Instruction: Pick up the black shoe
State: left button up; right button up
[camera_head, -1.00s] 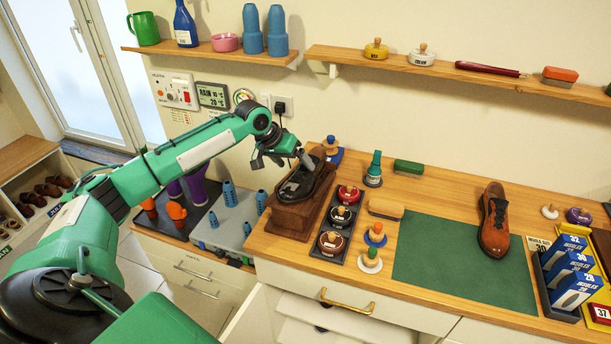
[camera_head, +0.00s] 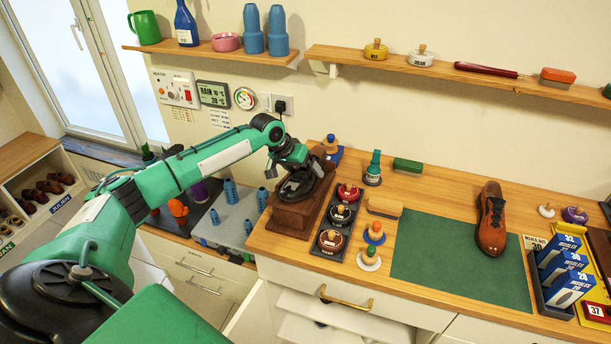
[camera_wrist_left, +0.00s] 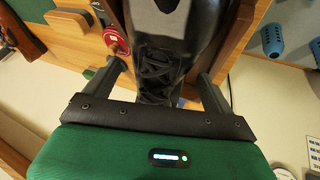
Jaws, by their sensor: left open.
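The black shoe (camera_head: 290,189) rests on a brown wooden stand (camera_head: 290,218) at the left part of the counter. It is partly hidden by my left gripper (camera_head: 308,170) in the head view. In the left wrist view the laced black shoe (camera_wrist_left: 160,45) lies between the two fingers of my left gripper (camera_wrist_left: 162,80). The fingers are apart, one on each side of the laces, so the gripper is open. I cannot tell whether either finger touches the shoe. My right gripper is not in view.
A dark tray with round polish tins (camera_head: 332,241) stands close to the right of the stand. A wall shelf (camera_head: 215,53) with cups is above. Blue shoe trees (camera_head: 230,192) stand to the left.

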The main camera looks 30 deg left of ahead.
pick_arm(q)
jog(key=shift+f, duration=0.15)
jog(key=shift+c, duration=0.2)
jog(key=c, duration=1.3)
jog(key=shift+o, duration=0.2)
